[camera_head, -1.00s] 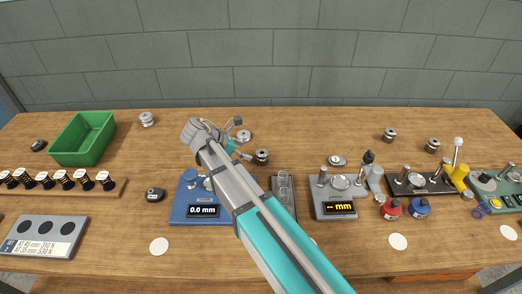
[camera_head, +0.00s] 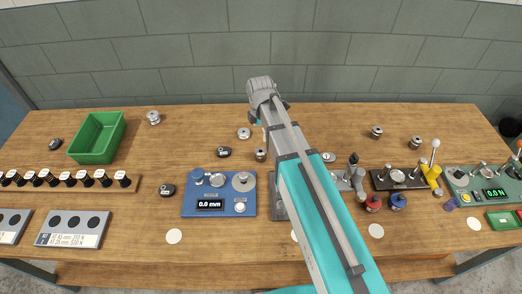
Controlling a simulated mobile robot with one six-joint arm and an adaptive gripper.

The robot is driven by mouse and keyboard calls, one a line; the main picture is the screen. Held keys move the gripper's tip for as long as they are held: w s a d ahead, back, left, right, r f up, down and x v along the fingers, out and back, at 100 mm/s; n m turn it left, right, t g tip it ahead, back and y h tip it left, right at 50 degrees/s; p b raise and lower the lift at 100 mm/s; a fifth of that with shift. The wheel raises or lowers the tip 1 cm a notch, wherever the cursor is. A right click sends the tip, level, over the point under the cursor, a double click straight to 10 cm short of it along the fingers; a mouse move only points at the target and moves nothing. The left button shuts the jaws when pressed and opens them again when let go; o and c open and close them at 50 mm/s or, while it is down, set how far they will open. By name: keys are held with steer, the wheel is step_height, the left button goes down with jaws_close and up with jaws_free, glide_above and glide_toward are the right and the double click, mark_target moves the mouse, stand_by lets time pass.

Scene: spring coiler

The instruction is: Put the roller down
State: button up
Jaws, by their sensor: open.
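Several metal rollers stand on the wooden bench; I cannot tell which one the task means. One darker grooved roller (camera_head: 260,155) stands upright just left of my forearm, and a silver one (camera_head: 244,133) stands behind it. Another roller (camera_head: 153,117) is at the back left, and two more (camera_head: 376,132) (camera_head: 415,142) are at the back right. My gripper (camera_head: 259,123) is mostly hidden behind my wrist; only a sliver shows, close behind the darker roller. Its fingertips are hidden, and no roller is seen in it.
A green bin (camera_head: 97,138) stands at the back left. A blue gauge (camera_head: 219,193) reads 0.0 mm. A black puck-like device (camera_head: 223,152) lies behind it. A spring rack (camera_head: 65,181) is at left. A lever press (camera_head: 398,178) is at right. My arm covers the middle station.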

mark_target(261, 154)
stand_by(0.4)
step_height(261, 154, down, 9)
steer(key=b, duration=0.8)
steer(key=shift+r+b, duration=0.15)
steer(key=shift+b, duration=0.2)
steer(key=shift+w+f+b, duration=0.2)
steer(key=shift+f+b, duration=2.4)
jaws_close()
steer(key=shift+r, duration=0.2)
